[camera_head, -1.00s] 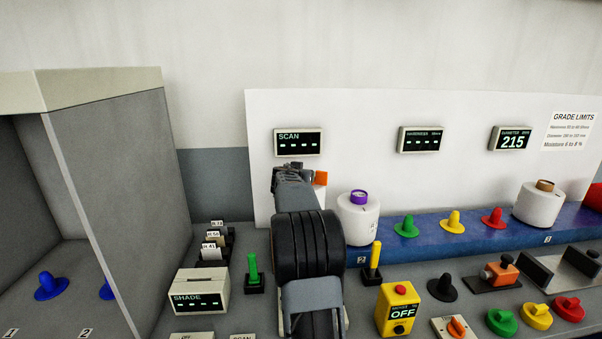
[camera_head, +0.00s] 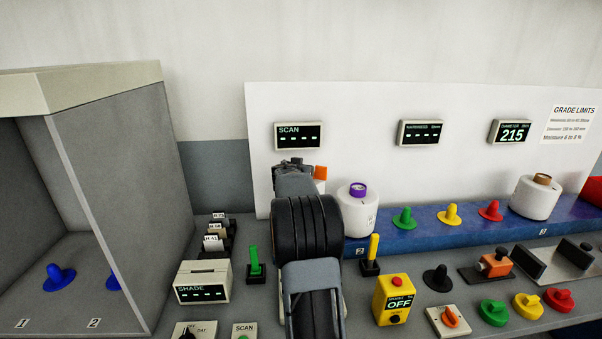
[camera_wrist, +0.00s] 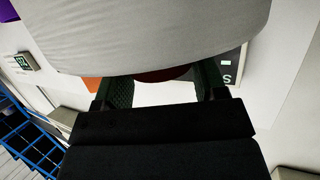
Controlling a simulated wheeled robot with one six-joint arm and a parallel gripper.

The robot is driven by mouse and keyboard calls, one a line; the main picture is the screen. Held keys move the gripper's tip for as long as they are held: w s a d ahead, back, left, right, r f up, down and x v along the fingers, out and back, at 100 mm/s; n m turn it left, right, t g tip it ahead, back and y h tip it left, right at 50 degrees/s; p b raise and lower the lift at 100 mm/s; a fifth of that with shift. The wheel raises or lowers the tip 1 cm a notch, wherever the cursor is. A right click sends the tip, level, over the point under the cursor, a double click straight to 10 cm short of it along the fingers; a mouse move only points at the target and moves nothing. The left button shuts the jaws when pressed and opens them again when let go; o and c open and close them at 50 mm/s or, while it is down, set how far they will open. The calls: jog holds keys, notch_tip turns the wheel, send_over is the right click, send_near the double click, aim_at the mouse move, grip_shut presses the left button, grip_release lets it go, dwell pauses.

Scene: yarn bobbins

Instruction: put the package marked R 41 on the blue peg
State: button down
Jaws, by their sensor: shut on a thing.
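My gripper (camera_wrist: 164,84) is shut on a white yarn package (camera_wrist: 160,35) with a dark red core, seen in the wrist view. In the head view my arm hides the held package. No marking on the held package is readable. Two blue pegs stand in the grey booth at the left: one by the 1 tag (camera_head: 58,277) and one by the 2 tag (camera_head: 112,281), partly hidden by the booth wall. A small card seeming to read R 41 (camera_head: 212,243) stands behind the shade box.
A purple-cored package (camera_head: 357,211) and a brown-cored package (camera_head: 537,197) stand on the blue ledge (camera_head: 385,245). Green, yellow and red pegs stand between them. The booth's side wall (camera_head: 120,190) separates the blue pegs from the bench. The scan display (camera_head: 298,135) shows dashes.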

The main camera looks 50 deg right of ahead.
jog(key=shift+r, duration=0.1)
notch_tip(320, 180, down, 7)
jog(key=b, duration=0.9)
jog(key=shift+b, duration=0.35)
jog(key=shift+f+b, duration=0.45)
jog(key=shift+b, duration=0.2)
dwell(0.8)
jog(key=shift+c, duration=2)
grip_release()
jog(key=shift+s, duration=0.1)
jog(key=o, duration=0.3)
jog(key=shift+f, duration=0.1)
jog(key=b+v, duration=0.4)
jog(key=v, duration=1)
jog(key=shift+f, duration=0.1)
